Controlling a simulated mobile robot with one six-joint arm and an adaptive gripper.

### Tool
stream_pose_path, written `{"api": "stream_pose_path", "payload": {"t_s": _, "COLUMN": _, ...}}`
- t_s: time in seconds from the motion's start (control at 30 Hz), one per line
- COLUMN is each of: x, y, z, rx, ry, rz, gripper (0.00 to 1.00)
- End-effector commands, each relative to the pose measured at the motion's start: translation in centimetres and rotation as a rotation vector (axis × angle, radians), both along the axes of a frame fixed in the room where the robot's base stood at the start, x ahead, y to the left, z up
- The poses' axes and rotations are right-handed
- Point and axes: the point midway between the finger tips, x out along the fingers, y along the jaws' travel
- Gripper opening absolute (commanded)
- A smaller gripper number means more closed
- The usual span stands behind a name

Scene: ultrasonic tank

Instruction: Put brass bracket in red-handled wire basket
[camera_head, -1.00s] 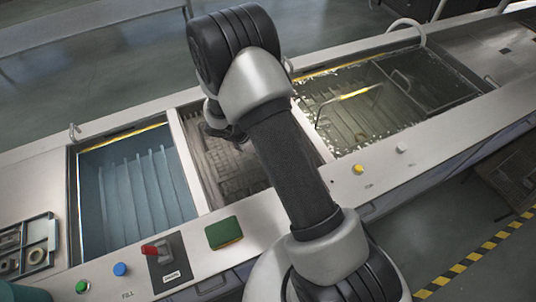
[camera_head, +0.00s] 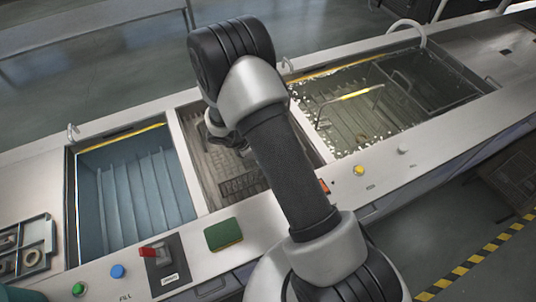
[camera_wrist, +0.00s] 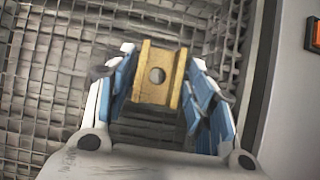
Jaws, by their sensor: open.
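The brass bracket (camera_wrist: 148,88), a gold channel-shaped piece with a round hole, shows between the blue-padded fingers of my gripper (camera_wrist: 163,62) in the wrist view. The jaws are open, with a finger on either side of the bracket; I cannot tell whether either touches it. Grey wire mesh (camera_wrist: 45,80) lies behind and below it. In the head view my gripper (camera_head: 217,128) is over the middle basin and mostly hidden by my arm. The bracket cannot be made out there. No red basket handle can be made out in either view.
The middle basin (camera_head: 195,150) has mesh inside. A blue-lined tank (camera_head: 135,195) lies left, a liquid-filled tank (camera_head: 370,115) right. On the front ledge are a green sponge (camera_head: 223,235), a red lever (camera_head: 150,252) and an orange switch (camera_head: 324,186). A basin wall (camera_wrist: 268,85) rises close on the right.

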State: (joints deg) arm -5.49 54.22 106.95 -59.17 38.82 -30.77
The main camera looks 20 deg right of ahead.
Motion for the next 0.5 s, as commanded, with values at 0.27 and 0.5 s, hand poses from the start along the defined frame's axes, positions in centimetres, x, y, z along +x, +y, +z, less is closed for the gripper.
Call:
{"api": "stream_pose_path", "payload": {"t_s": 0.27, "x": 0.1, "y": 1.5, "z": 2.9, "rx": 0.000, "ry": -0.003, "rz": 0.001, "gripper": 0.50}}
{"api": "stream_pose_path", "payload": {"t_s": 0.5, "x": 0.1, "y": 4.4, "z": 7.3, "rx": 0.001, "ry": -0.003, "rz": 0.002, "gripper": 0.50}}
